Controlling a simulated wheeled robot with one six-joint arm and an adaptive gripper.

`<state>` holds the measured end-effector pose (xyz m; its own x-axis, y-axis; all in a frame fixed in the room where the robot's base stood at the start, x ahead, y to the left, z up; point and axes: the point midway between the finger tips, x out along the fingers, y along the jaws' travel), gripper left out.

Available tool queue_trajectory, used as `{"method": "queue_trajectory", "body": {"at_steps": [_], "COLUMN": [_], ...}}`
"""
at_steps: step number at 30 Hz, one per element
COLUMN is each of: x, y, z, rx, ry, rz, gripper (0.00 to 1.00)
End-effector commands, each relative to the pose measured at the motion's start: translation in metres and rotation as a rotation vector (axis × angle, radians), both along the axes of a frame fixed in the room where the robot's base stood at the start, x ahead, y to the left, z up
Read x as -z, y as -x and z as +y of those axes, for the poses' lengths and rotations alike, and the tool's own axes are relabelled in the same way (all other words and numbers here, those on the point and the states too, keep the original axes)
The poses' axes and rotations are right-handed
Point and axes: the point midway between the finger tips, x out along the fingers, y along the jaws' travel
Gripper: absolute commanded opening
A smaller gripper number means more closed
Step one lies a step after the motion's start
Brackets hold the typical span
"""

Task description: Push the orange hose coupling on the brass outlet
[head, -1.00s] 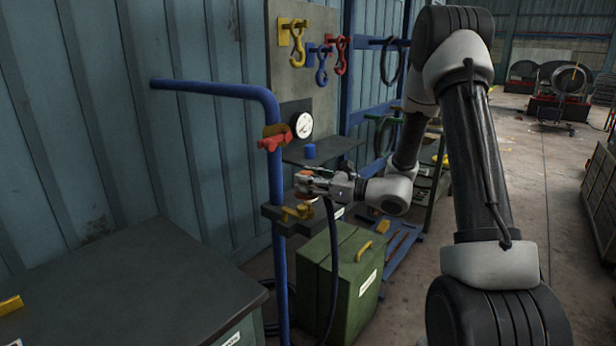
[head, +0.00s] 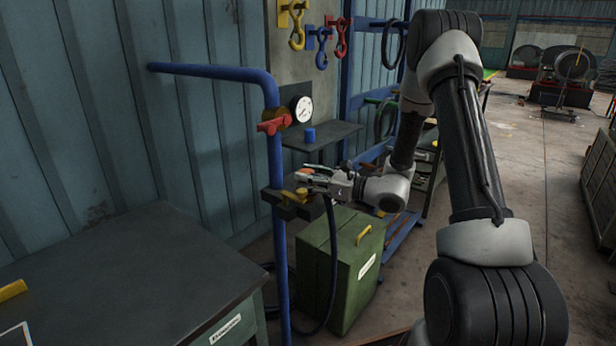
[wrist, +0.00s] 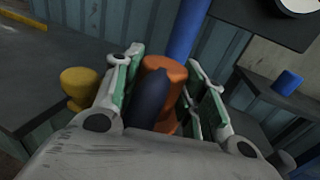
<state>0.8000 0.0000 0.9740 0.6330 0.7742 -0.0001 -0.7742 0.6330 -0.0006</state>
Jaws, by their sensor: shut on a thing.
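My gripper (head: 309,174) is shut on the orange hose coupling (wrist: 166,78), which sits between its green-lined fingers in the wrist view. The dark hose (wrist: 150,100) runs from the coupling toward the camera; in the head view it hangs down below my gripper. A yellow brass fitting (head: 291,195), apparently the outlet, is on a dark bracket on the blue pipe, just below and left of my gripper. In the wrist view a yellow brass piece (wrist: 80,84) stands left of the left finger, apart from the coupling. The coupling's far end is hidden.
The blue pipe (head: 279,235) carries a red valve handle (head: 272,126). A gauge (head: 302,109) and a dark shelf with a blue cylinder (head: 309,134) are behind. A green box (head: 345,275) stands under my gripper. A dark-topped bench (head: 120,270) is at front left.

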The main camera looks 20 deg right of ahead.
Motion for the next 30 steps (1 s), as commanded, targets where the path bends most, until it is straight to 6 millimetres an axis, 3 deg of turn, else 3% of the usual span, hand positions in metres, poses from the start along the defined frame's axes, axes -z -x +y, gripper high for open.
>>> {"method": "queue_trajectory", "body": {"at_steps": [22,23,24,27,30], "x": [0.0080,0.0079,0.0077,0.0076,0.0077], "y": [-0.0001,-0.0001,-0.0001,-0.0001,0.0000], "z": [-0.0001,-0.0001,-0.0001,0.0000,0.0000], "rx": [0.000,0.000,0.000,0.000,0.000], "ry": [0.000,0.001,0.001,0.001,0.001], "rz": [0.000,-0.001,-0.001,-0.001,-0.001], "gripper": [0.10,0.45,0.52,0.66,0.66]}}
